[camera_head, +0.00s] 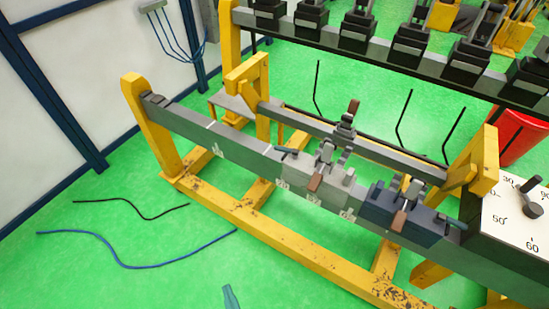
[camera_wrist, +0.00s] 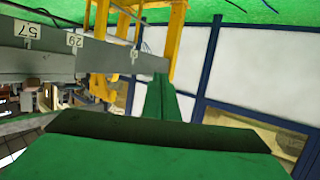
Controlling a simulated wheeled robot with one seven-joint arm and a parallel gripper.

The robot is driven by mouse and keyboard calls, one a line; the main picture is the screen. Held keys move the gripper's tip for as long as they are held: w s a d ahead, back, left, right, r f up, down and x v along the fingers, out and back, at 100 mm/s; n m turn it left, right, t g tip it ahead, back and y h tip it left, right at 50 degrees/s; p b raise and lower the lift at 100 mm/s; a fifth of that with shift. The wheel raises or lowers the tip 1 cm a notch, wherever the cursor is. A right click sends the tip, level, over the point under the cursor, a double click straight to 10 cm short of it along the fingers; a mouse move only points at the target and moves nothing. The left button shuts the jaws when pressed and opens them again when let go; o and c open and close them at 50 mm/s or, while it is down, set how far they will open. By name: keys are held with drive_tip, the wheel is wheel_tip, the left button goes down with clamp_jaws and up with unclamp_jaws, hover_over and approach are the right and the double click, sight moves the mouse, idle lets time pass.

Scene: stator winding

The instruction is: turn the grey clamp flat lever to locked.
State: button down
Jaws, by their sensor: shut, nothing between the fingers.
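The grey clamp (camera_head: 300,190) is a light grey block on the front rail, in the middle of the head view. A brown-tipped handle (camera_head: 314,183) slants down its front. A short dark lever (camera_head: 287,152) sticks out to the left at its top; I cannot tell which of the two is the flat lever. My gripper (camera_wrist: 160,82) shows in the wrist view as green fingers, shut and empty, pointing towards the rail end. A small teal tip (camera_head: 230,297) at the bottom of the head view may be part of it, well apart from the clamp.
A dark blue clamp (camera_head: 405,215) sits right of the grey one. A brown-tipped handle (camera_head: 353,106) stands up behind. Yellow frame legs (camera_head: 153,130) hold the rails. A dial panel (camera_head: 515,215) is at the right. Cables (camera_head: 125,265) lie on the green floor, open at lower left.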

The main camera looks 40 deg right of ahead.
drive_tip(key=w+d+m+h, duration=0.2)
drive_tip(key=w+d, duration=0.3)
drive_tip(key=w, duration=0.1)
drive_tip(key=m+g+h, duration=0.4)
drive_tip(key=m+h, duration=0.3)
drive_tip(key=h, duration=0.3)
approach(277, 150)
drive_tip(key=x, duration=0.6)
drive_tip(key=shift+s+d+r, duration=0.1)
drive_tip(key=shift+s+d, duration=0.2)
drive_tip(key=shift+s, duration=0.1)
drive_tip(key=shift+w+d, duration=0.15)
drive_tip(key=shift+w+d, duration=0.2)
drive_tip(key=shift+w, duration=0.25)
drive_tip(key=shift+w+d, duration=0.2)
drive_tip(key=shift+w, duration=0.25)
drive_tip(key=shift+a, duration=0.1)
